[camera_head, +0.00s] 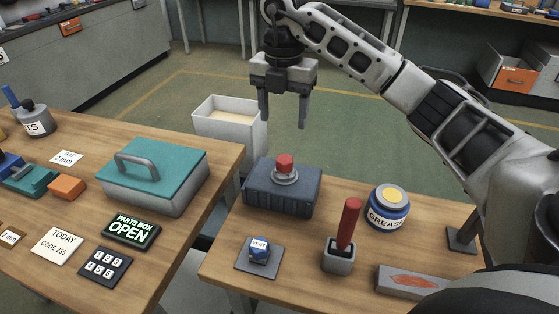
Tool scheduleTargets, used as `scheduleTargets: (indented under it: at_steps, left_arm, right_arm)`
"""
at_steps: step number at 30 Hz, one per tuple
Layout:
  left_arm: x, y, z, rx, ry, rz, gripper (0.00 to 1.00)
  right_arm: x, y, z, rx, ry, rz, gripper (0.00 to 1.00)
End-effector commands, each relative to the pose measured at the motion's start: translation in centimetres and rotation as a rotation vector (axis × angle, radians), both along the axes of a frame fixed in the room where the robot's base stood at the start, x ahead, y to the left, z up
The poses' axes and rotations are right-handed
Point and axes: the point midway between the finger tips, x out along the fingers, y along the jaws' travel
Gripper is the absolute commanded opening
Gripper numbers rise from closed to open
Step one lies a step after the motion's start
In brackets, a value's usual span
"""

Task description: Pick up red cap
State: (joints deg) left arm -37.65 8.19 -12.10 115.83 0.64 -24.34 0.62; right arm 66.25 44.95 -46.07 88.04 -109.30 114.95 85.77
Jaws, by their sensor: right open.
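The red cap (285,163) sits upright on a grey round collar (286,178) on top of a dark blue-grey box (277,203), on the right-hand wooden table. My right gripper (284,119) is open and empty, fingers pointing down. In the picture it appears just above the cap, with a gap between fingertips and cap; its exact depth relative to the cap is hard to tell. My left gripper is not in view.
A red-handled tool (348,222) stands in a grey holder (339,257). Near it are a grease jar (388,212), a blue VENT piece (260,250) and a grey block (410,281). A teal-lidded parts box (152,180) stands on the left table; a white bin (229,133) is behind.

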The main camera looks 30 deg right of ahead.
Motion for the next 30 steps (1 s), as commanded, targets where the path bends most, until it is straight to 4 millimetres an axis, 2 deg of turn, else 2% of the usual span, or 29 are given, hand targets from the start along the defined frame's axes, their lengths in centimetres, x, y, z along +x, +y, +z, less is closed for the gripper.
scheduleTargets:
  at_steps: [1,9,16,24,30]
  left_arm:
    - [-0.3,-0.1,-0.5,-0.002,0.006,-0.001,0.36]
    - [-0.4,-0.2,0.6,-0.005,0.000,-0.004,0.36]
    - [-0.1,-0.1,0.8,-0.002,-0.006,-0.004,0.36]
    - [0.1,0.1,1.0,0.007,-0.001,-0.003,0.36]
    - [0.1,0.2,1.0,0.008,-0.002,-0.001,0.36]
  right_arm:
    - [-0.1,0.1,-1.6,0.003,0.005,0.001,0.61]
    - [-0.1,0.0,-5.9,0.002,0.001,0.001,0.61]
    - [-0.2,0.0,-7.4,0.000,0.001,0.001,0.61]
    - [-0.7,0.0,-11.2,0.001,0.002,0.001,0.61]
    - [-0.6,0.1,-11.9,0.002,-0.002,0.002,0.61]
